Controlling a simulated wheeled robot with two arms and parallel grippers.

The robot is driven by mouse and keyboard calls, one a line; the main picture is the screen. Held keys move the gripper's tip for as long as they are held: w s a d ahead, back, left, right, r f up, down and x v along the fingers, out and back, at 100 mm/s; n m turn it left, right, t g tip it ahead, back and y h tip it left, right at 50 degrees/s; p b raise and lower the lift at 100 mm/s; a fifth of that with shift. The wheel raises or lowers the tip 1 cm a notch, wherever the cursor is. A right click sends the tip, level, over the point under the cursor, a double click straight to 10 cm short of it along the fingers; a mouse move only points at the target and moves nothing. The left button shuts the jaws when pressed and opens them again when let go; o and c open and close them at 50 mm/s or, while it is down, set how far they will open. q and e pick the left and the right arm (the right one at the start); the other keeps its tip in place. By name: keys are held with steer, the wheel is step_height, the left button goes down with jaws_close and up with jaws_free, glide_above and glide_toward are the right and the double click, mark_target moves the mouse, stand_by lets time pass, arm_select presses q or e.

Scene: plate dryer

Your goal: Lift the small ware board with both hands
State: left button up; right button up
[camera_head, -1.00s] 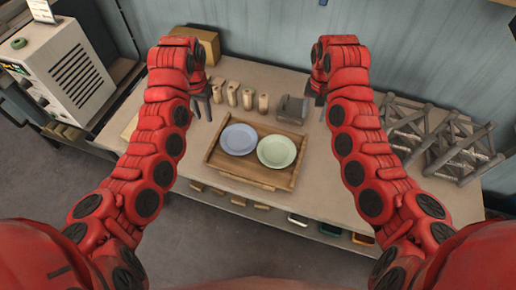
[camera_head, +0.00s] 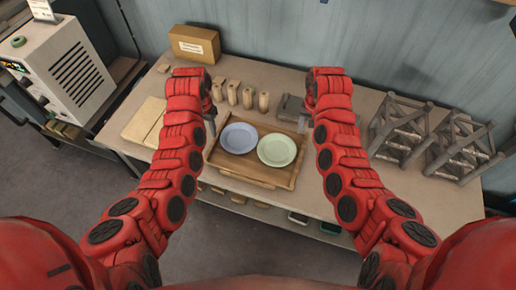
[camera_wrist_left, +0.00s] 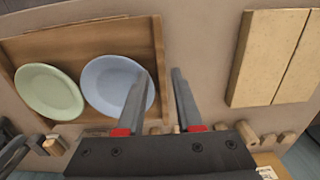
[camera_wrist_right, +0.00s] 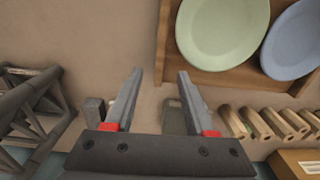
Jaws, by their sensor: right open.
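The small ware board is a brown wooden tray (camera_head: 258,177) with raised sides, lying on the table. It shows in the left wrist view (camera_wrist_left: 95,33) and in the right wrist view (camera_wrist_right: 212,77). A blue plate (camera_head: 239,138) and a pale green plate (camera_head: 277,150) lie side by side on it. My left gripper (camera_wrist_left: 160,73) is open above the board's left side, its fingers either side of that edge in the picture. My right gripper (camera_wrist_right: 159,74) is open above the right side, with that edge between its fingers in the picture. Neither visibly touches the board.
Several small wooden blocks (camera_head: 248,98) and a dark grey block (camera_head: 291,108) stand behind the board. Grey racks (camera_head: 400,128) stand to the right. A tan panel (camera_head: 144,122) lies left, a cardboard box (camera_head: 194,44) behind. The table's front edge is near the board.

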mark_target(212, 144)
arm_select(q)
step_height(212, 144, down, 8)
steer(key=shift+r, duration=0.1)
arm_select(e)
step_height(212, 144, down, 8)
steer(key=shift+r, duration=0.1)
arm_select(q)
steer(key=c, duration=0.5)
arm_select(e)
steer(key=c, duration=0.5)
arm_select(q)
jaws_close()
arm_select(e)
jaws_close()
